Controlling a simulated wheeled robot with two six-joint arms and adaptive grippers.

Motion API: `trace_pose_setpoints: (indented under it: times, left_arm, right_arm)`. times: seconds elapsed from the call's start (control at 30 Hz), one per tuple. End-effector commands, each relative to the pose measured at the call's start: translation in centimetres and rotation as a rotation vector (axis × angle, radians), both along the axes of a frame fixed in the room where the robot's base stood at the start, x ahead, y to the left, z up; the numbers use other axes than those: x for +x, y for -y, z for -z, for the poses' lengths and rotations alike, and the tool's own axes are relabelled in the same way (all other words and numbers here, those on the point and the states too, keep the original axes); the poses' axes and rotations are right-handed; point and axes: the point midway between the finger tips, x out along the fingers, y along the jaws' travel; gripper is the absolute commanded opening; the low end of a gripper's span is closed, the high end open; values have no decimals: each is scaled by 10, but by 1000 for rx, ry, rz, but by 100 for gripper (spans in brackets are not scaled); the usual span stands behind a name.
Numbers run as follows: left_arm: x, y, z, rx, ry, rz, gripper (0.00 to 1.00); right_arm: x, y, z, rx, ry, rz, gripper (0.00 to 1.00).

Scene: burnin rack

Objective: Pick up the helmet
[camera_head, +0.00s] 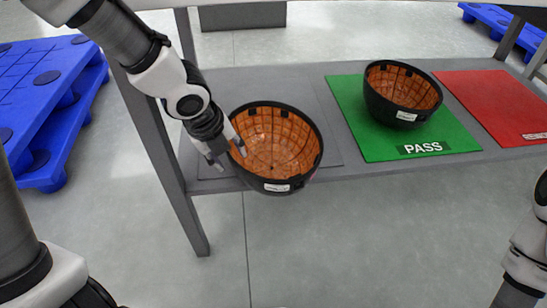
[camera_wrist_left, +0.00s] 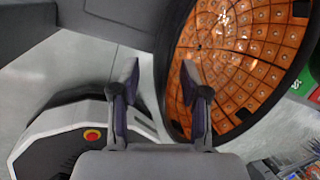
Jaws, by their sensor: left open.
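A black helmet (camera_head: 277,187) with an orange padded inside lies open side up at the front left of the grey shelf, overlapping its front edge in the picture. My left gripper (camera_head: 230,156) is at the helmet's left rim, open, with one finger outside and one over the inside. In the left wrist view the helmet (camera_wrist_left: 240,60) fills the upper right. The left gripper (camera_wrist_left: 160,85) shows there with its fingers apart and the dark rim between them; contact cannot be told. My right gripper is not in view; only part of that arm shows.
A second similar helmet (camera_head: 397,113) sits on the green PASS mat (camera_head: 360,145). A red mat (camera_head: 490,100) lies bare to its right. The grey shelf (camera_head: 300,83) has legs at the left. Blue pallets (camera_head: 45,115) stand on the floor at the left.

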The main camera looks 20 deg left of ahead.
Motion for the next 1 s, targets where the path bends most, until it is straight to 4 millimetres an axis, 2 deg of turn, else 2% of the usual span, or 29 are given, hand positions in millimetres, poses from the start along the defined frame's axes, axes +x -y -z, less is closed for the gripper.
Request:
trace_pose_setpoints:
  times: [0.03,0.2,0.47,0.57,0.6,1.0]
  left_arm:
    - [1,2,15,3,-3,0,45]
    - [8,8,43,0,-2,-1,45]
    - [11,8,43,-1,0,-3,45]
    - [10,8,43,-2,-1,-3,13]
    - [10,8,43,-2,-1,-3,0]
    - [11,8,42,-2,1,-3,0]
  right_arm:
    - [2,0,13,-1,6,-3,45]
    - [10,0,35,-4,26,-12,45]
    - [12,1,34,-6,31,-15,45]
    - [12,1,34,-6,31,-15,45]
    - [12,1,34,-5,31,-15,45]
    - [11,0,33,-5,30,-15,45]
